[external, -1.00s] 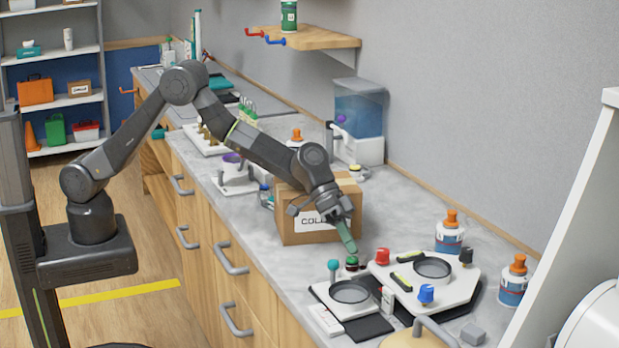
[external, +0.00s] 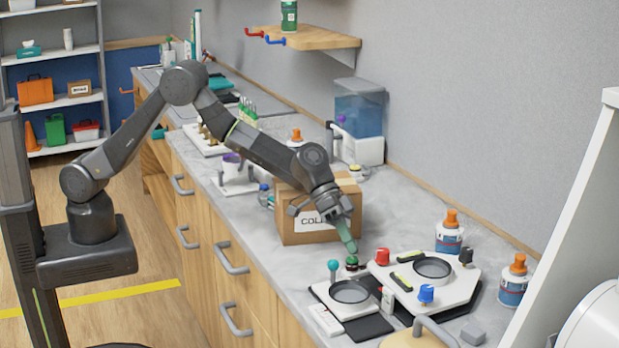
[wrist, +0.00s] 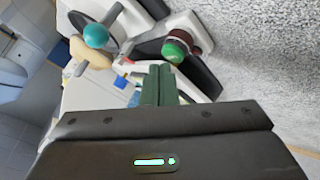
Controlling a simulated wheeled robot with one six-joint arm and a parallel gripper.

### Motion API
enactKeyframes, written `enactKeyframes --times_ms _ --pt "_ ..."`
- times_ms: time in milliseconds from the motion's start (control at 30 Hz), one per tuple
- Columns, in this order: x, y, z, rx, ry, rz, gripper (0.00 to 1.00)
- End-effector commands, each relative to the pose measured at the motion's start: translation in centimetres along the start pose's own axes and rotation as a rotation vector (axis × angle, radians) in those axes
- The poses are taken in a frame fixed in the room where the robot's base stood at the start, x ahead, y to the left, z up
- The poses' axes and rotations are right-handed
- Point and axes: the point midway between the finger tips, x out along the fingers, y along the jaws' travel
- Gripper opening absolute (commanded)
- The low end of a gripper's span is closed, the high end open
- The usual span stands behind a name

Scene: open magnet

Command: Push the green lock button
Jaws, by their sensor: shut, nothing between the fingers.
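The green lock button (external: 352,261) is a small green cap on a dark brown base, on the white device (external: 325,293) at the counter's front. It also shows in the wrist view (wrist: 175,51), just past my fingertips. My gripper (external: 352,249) is shut and empty, with its green fingers pointing down at the button from above. In the wrist view the shut fingers (wrist: 158,70) lie just beside the button. I cannot tell whether they touch it. A teal ball knob (external: 333,265) stands left of the button; it is at upper left in the wrist view (wrist: 96,36).
A cardboard box (external: 305,235) stands behind my gripper. To the right is a white plate (external: 455,290) with a red knob (external: 382,257), a blue knob (external: 426,293) and a black knob (external: 466,257). Bottles (external: 450,234) stand further right.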

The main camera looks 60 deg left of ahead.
Motion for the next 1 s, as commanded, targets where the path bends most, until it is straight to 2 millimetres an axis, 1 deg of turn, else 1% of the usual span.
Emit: enactKeyframes --times_ms 367,700,1000 --pt "0.08 -0.06 0.06 0.0 0.0 0.0 0.0" --pt "0.66 -0.51 0.48 0.0 0.001 0.0 0.0" --pt "0.59 -0.47 0.45 0.0 0.0 0.0 0.0"
